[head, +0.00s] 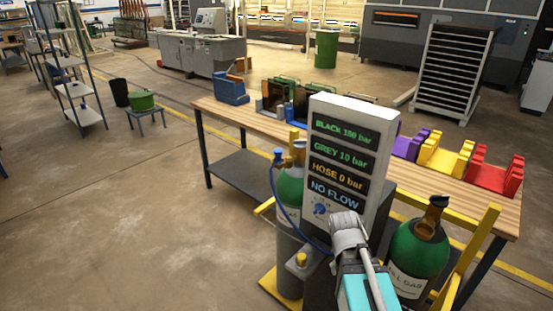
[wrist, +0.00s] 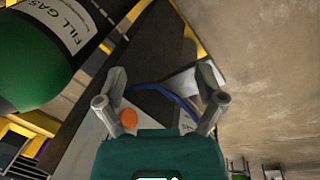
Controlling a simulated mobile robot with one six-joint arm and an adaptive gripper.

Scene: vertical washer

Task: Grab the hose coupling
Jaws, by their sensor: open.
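A thin blue hose (head: 281,215) hangs from a blue fitting (head: 278,154) at the top of the left green-and-grey cylinder (head: 290,190) in the head view. It curves down toward the base of the display panel (head: 340,150); the fitting may be the hose coupling, but I cannot be sure. In the wrist view the hose (wrist: 165,91) passes beyond my gripper (wrist: 161,97), whose two fingers are spread and empty. An orange round part (wrist: 129,118) shows near the left finger.
The FILL GAS cylinder (head: 419,250) stands right of the panel, also large at upper left in the wrist view (wrist: 35,55). A yellow frame (head: 470,260) surrounds the cylinders. A wooden workbench (head: 245,115) with coloured holders is behind.

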